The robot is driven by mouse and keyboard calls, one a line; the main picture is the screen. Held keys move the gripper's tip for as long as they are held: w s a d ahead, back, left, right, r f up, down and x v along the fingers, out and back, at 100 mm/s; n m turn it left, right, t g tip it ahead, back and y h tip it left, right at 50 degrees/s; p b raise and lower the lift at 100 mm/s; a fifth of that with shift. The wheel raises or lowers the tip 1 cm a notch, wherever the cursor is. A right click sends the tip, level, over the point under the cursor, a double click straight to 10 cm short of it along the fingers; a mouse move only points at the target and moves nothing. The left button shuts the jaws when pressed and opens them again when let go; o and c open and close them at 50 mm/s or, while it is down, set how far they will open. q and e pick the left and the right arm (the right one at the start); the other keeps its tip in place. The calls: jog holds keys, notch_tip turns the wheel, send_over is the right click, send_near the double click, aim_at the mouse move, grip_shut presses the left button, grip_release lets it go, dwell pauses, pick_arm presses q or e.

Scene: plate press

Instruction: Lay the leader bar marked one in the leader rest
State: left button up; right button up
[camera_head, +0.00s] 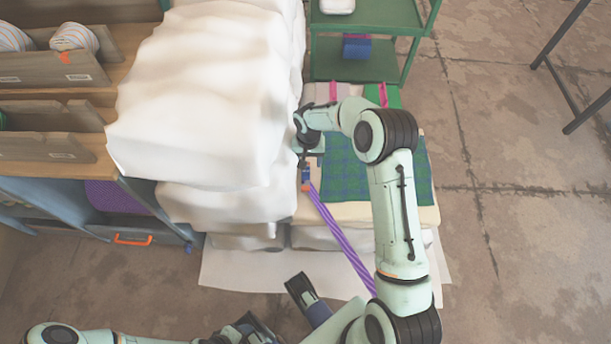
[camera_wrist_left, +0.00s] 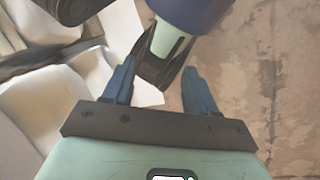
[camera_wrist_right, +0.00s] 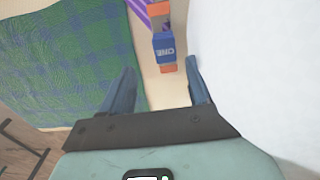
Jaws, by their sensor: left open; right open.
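The leader bar marked ONE (camera_wrist_right: 163,45) is blue with orange ends, and its lettering shows in the right wrist view. It lies on a pale surface, and in the head view (camera_head: 306,175) a purple striped band (camera_head: 345,240) runs from it toward the lower right. My right gripper (camera_wrist_right: 160,85) is open above the bar, whose near orange end lies just ahead of the gap between the fingers. My left gripper (camera_wrist_left: 157,82) is open and empty, low at the front. I cannot make out the leader rest.
A tall white draped stack (camera_head: 205,95) stands close beside my right gripper. A green plaid cloth (camera_head: 345,175) lies on the pale stack to its right. A green shelf (camera_head: 375,65) stands behind, and wooden racks (camera_head: 50,75) at left.

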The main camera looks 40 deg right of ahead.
aim_at(306, 170)
jog(key=shift+w+a+f+b, duration=0.1)
jog(key=shift+a+f+b, duration=0.1)
jog(key=shift+f, duration=0.95)
jog(key=shift+s+a+f+b, duration=0.1)
jog(key=shift+f+b, duration=0.05)
jog(key=shift+f, duration=1.05)
jog(key=shift+w+a+f+b, duration=0.1)
jog(key=shift+f+b, duration=0.1)
jog(key=shift+f, duration=0.95)
pick_arm(q)
jog(key=shift+w+a+f+t, duration=0.3)
jog(key=shift+w+a+f, duration=0.1)
jog(key=shift+w+f, duration=0.4)
pick_arm(e)
grip_shut()
jog(key=shift+r, duration=0.1)
